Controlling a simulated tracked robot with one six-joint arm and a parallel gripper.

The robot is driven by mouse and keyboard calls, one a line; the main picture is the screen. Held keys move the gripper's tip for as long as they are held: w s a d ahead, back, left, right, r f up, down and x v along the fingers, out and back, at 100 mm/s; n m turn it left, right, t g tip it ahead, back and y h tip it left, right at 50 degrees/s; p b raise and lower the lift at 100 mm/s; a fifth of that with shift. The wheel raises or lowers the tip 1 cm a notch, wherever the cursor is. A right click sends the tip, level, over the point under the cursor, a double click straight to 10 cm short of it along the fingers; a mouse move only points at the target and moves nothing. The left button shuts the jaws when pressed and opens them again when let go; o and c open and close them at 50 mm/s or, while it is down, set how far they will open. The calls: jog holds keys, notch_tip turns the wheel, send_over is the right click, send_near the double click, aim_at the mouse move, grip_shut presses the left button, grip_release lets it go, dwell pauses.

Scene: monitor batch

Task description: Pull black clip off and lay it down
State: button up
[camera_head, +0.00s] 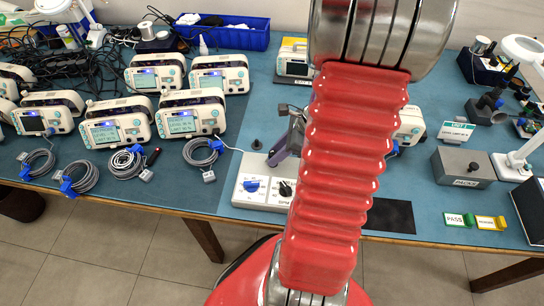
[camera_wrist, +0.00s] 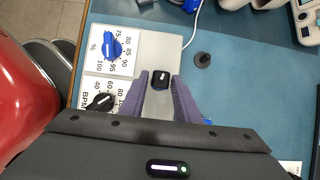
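A small black block with a pale mark, likely the black clip (camera_wrist: 161,80), sits on the grey right part of the tester box (camera_wrist: 122,38). My gripper (camera_wrist: 161,84) has its two purple fingers apart, one on each side of the block, with a gap visible at both sides. I cannot tell how high the fingertips are above the box. In the head view my gripper (camera_head: 287,146) shows as a purple finger over the tester box (camera_head: 240,191); the red arm sleeve hides the rest, and I cannot make out the clip there.
The box carries a blue dial (camera_wrist: 112,46) and a black dial (camera_wrist: 100,102). A black peg (camera_wrist: 202,60) stands right of the clip. Several monitors (camera_head: 117,123) with coiled cables stand at left. A grey box (camera_head: 464,167), a PASS tag (camera_head: 457,219) and a dark mat (camera_head: 392,216) lie right.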

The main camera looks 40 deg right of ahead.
grip_shut()
jog(key=shift+r, duration=0.15)
jog(key=shift+r, duration=3.15)
